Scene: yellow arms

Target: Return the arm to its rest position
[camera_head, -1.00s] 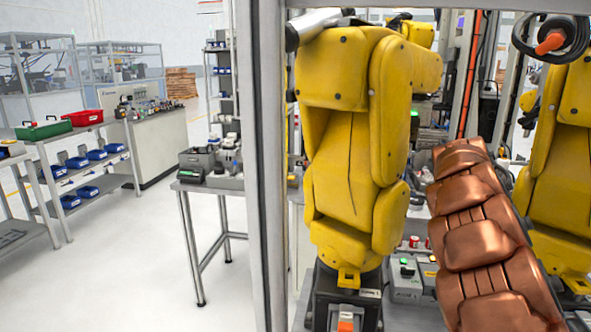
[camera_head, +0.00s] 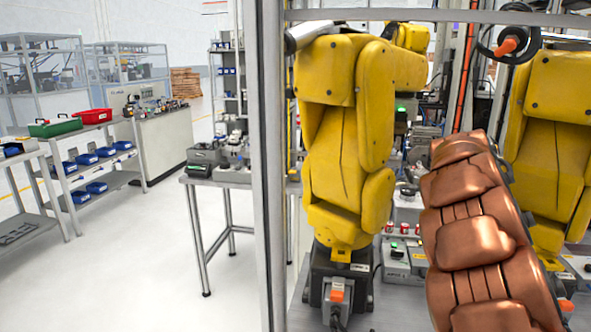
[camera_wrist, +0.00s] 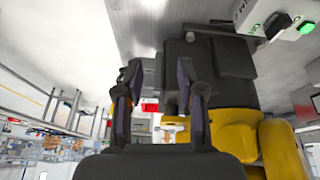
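My gripper (camera_wrist: 158,82) shows in the wrist view with its two dark fingers apart and nothing visible held between them. It is not seen in the head view. My copper-coloured, segmented arm (camera_head: 475,235) rises from the bottom right of the head view, in front of the machine cell. A yellow robot arm (camera_head: 345,130) stands to its left, and a second yellow arm (camera_head: 552,130) is partly hidden behind it. In the wrist view, a yellow and black machine part (camera_wrist: 230,130) lies close to the right of my fingers; whether they touch cannot be told.
A grey frame post (camera_head: 265,170) stands left of the yellow arm. A metal table (camera_head: 205,183) with small equipment is beyond it. The floor (camera_head: 130,270) between is clear.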

